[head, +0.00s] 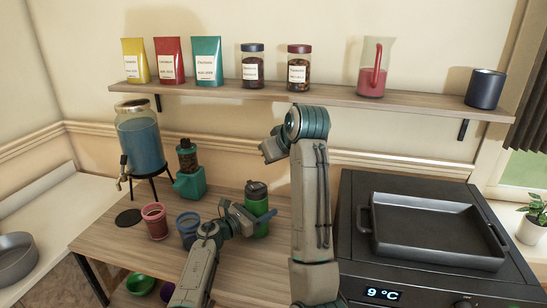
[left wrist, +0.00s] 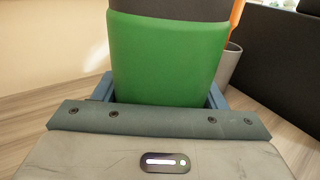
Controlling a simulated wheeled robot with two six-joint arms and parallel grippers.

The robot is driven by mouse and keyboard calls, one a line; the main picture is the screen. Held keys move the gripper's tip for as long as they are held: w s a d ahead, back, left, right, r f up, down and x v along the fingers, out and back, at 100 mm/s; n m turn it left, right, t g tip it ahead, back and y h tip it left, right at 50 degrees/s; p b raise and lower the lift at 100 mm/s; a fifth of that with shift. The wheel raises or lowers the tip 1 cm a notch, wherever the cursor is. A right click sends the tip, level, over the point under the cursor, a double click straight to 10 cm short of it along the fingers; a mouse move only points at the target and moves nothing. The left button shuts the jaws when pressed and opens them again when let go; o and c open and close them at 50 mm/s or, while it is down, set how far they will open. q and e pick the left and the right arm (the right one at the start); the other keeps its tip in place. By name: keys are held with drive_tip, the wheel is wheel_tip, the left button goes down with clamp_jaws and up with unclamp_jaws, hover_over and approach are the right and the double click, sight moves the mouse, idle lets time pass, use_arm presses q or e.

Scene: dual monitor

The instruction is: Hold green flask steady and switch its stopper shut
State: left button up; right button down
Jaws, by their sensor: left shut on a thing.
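The green flask (head: 256,203) stands upright on the wooden counter, with a dark lid (head: 256,188) on top. My left gripper (head: 248,216) is shut on its body from the left front. In the left wrist view the green flask (left wrist: 167,55) fills the space between my blue fingers, and only the lower edge of its dark upper part shows. The stopper's position cannot be made out. My right arm rises just right of the flask and bends over at the top. Its fingers do not show.
A blue cup (head: 188,228), a red cup (head: 155,220), a green grinder (head: 189,180) and a drink dispenser (head: 140,140) stand to the left. A black stove with a pan (head: 430,232) is on the right. A shelf (head: 340,97) with jars and a jug hangs above.

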use_arm(q)
drive_tip(key=o, duration=1.4)
